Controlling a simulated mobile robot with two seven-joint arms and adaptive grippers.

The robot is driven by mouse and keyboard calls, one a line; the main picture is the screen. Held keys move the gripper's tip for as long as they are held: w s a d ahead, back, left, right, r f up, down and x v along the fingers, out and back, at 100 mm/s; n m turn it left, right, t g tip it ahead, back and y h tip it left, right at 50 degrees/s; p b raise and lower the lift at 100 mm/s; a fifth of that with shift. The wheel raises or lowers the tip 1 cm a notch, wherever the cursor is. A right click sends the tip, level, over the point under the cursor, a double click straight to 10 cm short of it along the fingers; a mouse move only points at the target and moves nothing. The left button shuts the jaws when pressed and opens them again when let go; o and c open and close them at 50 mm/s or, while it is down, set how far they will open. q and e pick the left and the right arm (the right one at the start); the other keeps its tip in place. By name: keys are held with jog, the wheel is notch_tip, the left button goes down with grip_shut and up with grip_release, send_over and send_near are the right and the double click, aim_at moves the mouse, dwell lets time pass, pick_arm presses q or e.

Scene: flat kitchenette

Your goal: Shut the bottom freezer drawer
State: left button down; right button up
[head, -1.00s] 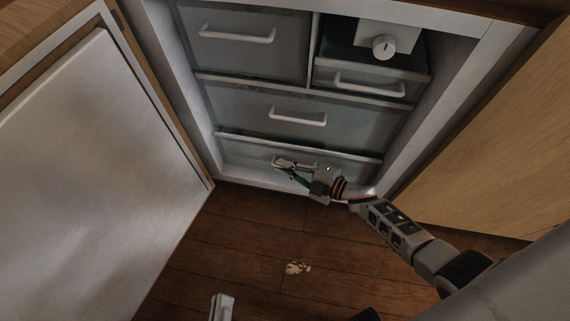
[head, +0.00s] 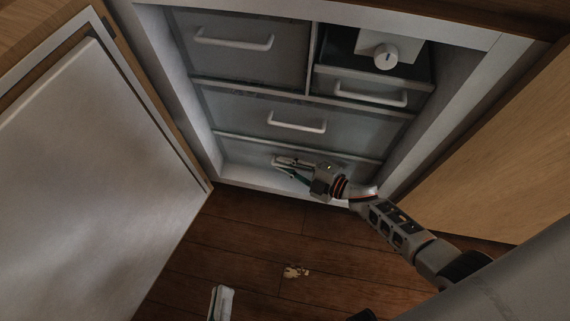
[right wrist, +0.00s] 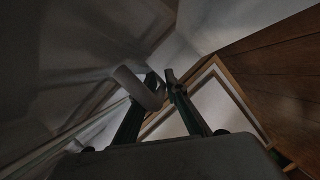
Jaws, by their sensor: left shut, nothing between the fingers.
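The bottom freezer drawer (head: 236,151) is the lowest grey front in the white cabinet in the head view. Its front now looks about in line with the drawer above. My right gripper (head: 277,165) is at this front, around its pale handle, which it partly hides. In the right wrist view, the fingers (right wrist: 163,79) reach up with a narrow gap at their tips and a pale bar beside the left finger. Whether they grip the bar is unclear.
The middle drawer (head: 350,123), upper left drawer (head: 250,62) and small right drawer (head: 345,76) sit above. A white knob (head: 386,57) is at the top right. The open white door (head: 85,180) stands at left. A wooden panel (head: 500,150) is at right. Pale crumbs (head: 295,271) lie on the floor.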

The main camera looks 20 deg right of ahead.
jog(key=shift+s+d, duration=0.1)
jog(key=shift+d, duration=0.05)
jog(key=shift+v, duration=3.6)
jog(key=shift+r, duration=0.1)
